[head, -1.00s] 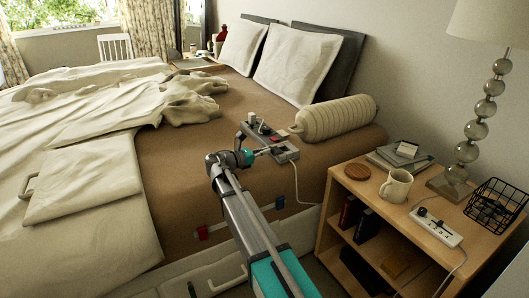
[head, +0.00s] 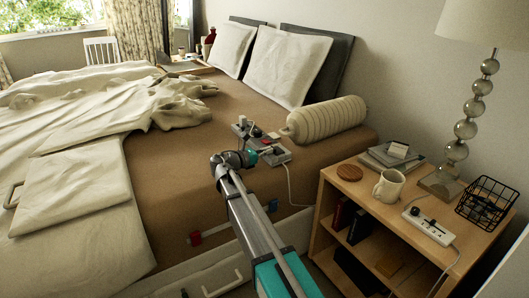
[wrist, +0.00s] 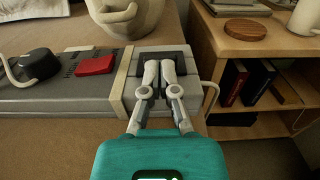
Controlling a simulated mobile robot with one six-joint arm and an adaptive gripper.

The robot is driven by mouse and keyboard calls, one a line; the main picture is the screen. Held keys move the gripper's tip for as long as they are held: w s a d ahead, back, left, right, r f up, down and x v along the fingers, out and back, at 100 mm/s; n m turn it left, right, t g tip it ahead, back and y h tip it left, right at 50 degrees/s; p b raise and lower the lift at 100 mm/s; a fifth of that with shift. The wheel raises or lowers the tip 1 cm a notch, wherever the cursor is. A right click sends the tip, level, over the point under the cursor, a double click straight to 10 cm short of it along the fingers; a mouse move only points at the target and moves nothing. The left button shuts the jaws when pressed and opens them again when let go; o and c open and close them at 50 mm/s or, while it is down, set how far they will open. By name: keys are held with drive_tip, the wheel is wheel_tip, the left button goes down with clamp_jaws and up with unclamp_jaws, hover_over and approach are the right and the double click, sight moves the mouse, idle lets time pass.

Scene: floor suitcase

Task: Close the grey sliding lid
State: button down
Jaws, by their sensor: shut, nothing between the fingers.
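A grey box-like device (head: 270,142) lies on the brown bed near its right edge. In the wrist view the grey device (wrist: 60,97) has a black knob (wrist: 38,64), a red button (wrist: 94,65) and a pale band (wrist: 122,85) across it. Right of the band is a light grey section, probably the sliding lid (wrist: 192,102), with a dark patch at its far side. My gripper (wrist: 159,68) is shut and empty, its fingertips over this section by the dark patch. Contact cannot be told. In the head view my gripper (head: 262,153) partly hides the device.
A striped bolster (head: 328,119) lies just beyond the device. A wooden bedside shelf (head: 335,170) with a mug (head: 389,186), a coaster (head: 350,173) and a power strip (head: 428,227) stands at right. A cable hangs from the device's right end. The bed to the left is broad and open.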

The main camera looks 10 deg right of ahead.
drive_tip(key=shift+d, duration=0.2)
drive_tip(key=v, duration=1.4)
drive_tip(key=shift+a, duration=0.2)
drive_tip(key=shift+s+f, duration=0.1)
